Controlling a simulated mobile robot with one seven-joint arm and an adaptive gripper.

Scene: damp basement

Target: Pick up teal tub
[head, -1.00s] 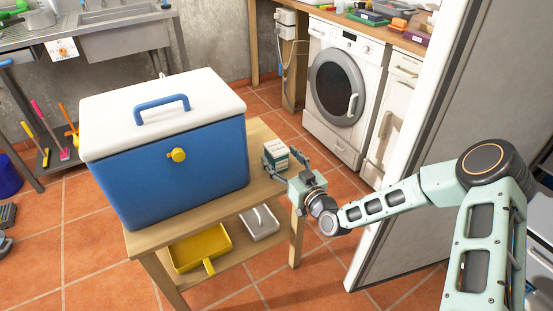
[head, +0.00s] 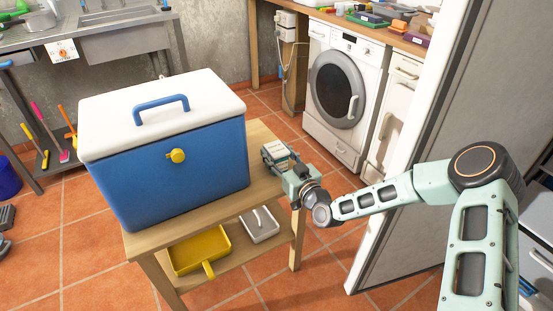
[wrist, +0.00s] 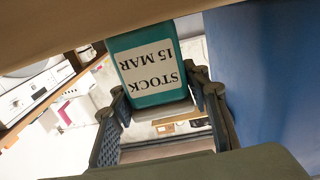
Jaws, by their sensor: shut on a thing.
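The teal tub (wrist: 160,92) fills the upper middle of the wrist view, with a white label reading "STOCK 15 MAR" that appears upside down. In the head view the tub (head: 275,150) is at the right end of the wooden table, beside the blue cooler, and partly hidden by my gripper. My gripper (head: 281,158) reaches in from the right with its fingers around the tub. In the wrist view my gripper (wrist: 158,88) has one finger on each side of the tub and is shut on it. Whether the tub touches the tabletop cannot be told.
The blue cooler (head: 175,165) with a white lid fills most of the wooden table (head: 262,195), close left of my gripper. A yellow dustpan (head: 200,248) and a grey item (head: 260,224) lie on the lower shelf. A grey door (head: 420,130) stands to the right.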

